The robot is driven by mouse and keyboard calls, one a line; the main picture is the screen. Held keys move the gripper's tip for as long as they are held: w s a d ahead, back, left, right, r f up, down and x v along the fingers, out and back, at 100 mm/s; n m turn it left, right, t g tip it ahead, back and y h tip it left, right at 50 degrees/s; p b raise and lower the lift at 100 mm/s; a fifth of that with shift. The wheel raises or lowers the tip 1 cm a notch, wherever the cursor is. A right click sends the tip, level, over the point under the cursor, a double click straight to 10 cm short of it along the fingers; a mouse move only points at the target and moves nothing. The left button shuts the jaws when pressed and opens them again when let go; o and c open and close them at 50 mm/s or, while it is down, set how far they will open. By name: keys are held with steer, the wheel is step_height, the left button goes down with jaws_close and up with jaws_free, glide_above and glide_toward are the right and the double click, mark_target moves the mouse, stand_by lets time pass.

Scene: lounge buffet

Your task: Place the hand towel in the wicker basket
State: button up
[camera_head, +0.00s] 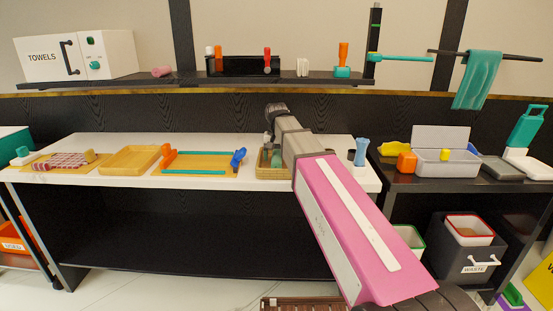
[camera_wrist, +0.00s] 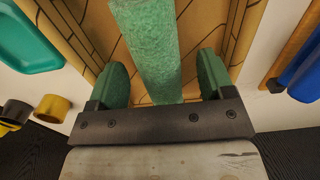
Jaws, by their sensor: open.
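The hand towel is a green fuzzy roll (camera_wrist: 150,50); in the wrist view it lies between the two green-padded fingers of my gripper (camera_wrist: 162,72). The fingers stand open, with a gap visible on each side of the roll. The tan wicker basket (camera_wrist: 235,45) lies beneath and around the roll. In the head view the basket (camera_head: 262,175) sits on the white counter, and a bit of green towel (camera_head: 277,158) shows in it. My arm hides the basket's right part and much of my gripper.
An ochre tray (camera_head: 130,160) and an orange-and-teal set on a board (camera_head: 200,163) stand left of the basket. A blue bottle (camera_head: 361,152) stands to its right. A teal towel (camera_head: 478,80) hangs on a dark bar. A shelf runs behind.

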mark_target(276, 155)
step_height(276, 155, up, 11)
steer(key=shift+r, duration=0.2)
stand_by(0.3)
